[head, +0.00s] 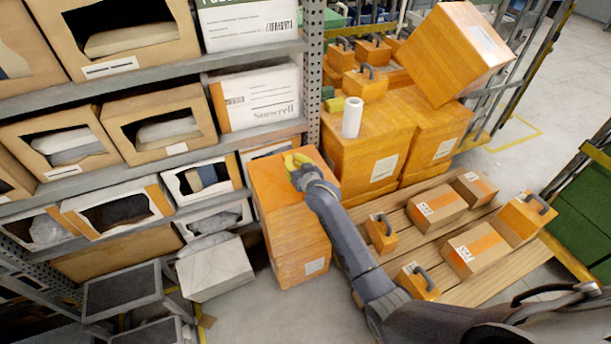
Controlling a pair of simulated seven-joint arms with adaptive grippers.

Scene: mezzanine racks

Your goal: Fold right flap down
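A tall orange box (297,232) stands on the floor between the shelf rack and the stacked boxes, with a white label low on its front. Its top looks flat, and I cannot make out a separate raised right flap. My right gripper (297,160), with yellow-green fingertips, is at the back part of the box top, touching it or just above it. The fingers are small and partly hidden by the wrist, so their opening is unclear. My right arm crosses over the box's right side and hides part of it. My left gripper is not in view.
A grey rack (255,55) with open cartons is at left. Large orange boxes (370,150) with a white roll (352,117) on top stand behind. A wooden pallet (480,282) with several small boxes lies at right. A whitish box (214,270) and step stool (122,291) are at lower left.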

